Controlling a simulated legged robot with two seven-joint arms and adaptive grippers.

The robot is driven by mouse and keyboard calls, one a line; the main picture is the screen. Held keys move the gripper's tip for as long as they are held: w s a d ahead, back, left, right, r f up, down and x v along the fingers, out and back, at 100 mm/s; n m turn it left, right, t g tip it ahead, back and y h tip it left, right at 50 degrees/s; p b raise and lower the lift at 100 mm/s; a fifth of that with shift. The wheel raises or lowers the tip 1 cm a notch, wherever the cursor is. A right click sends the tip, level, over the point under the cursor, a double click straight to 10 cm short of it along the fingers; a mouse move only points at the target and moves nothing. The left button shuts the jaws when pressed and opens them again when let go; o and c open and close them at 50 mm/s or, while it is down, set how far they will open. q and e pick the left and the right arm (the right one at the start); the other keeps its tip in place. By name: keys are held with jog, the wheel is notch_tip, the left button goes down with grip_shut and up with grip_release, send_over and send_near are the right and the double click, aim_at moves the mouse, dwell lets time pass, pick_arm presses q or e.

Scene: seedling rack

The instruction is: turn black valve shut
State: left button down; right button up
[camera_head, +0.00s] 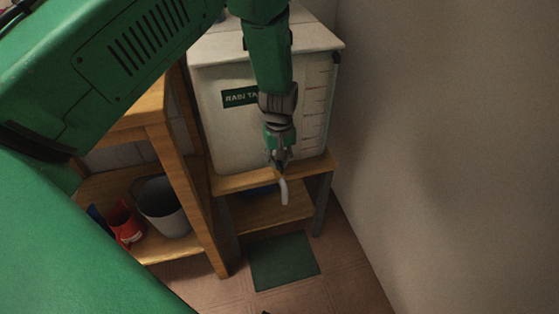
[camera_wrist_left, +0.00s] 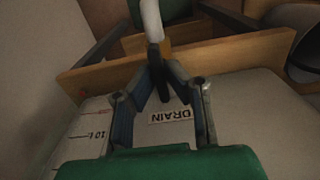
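The white rain tank (camera_head: 315,115) stands on a wooden stand, with ruled marks on its side. A pale curved spout (camera_head: 284,192) hangs below its front; it also shows in the left wrist view (camera_wrist_left: 151,20). The black valve (camera_wrist_left: 155,54) is a small dark piece at the spout's base, partly hidden by my fingertips. My left gripper (camera_head: 279,167) points down at the tank's front. In the left wrist view its fingers (camera_wrist_left: 160,78) converge on the black valve and appear closed on it. My right gripper is not in view.
The stand's wooden edge (camera_wrist_left: 225,54) runs close by the fingertips. A wooden shelf (camera_head: 185,165) at left holds a grey bucket (camera_head: 163,207) and a red container (camera_head: 124,224). A green mat (camera_head: 284,262) lies on the floor. A bare wall (camera_head: 450,130) bounds the right.

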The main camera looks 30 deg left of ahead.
pick_arm(q)
jog(key=shift+r+m+p, duration=0.15)
jog(key=shift+m+p, duration=0.55)
jog(key=shift+p, duration=0.1)
jog(key=shift+m+p, duration=1)
jog(key=shift+m, duration=0.2)
jog(key=m+p, duration=0.2)
jog(key=m, duration=0.2)
jog(key=shift+m, duration=0.3)
jog(key=m+p, duration=0.2)
jog(key=m, duration=0.2)
jog(key=shift+w, duration=0.1)
jog(key=m+p, duration=0.1)
jog(key=m, duration=0.4)
jog(key=shift+m, duration=0.3)
jog(key=c, duration=1.6)
grip_release()
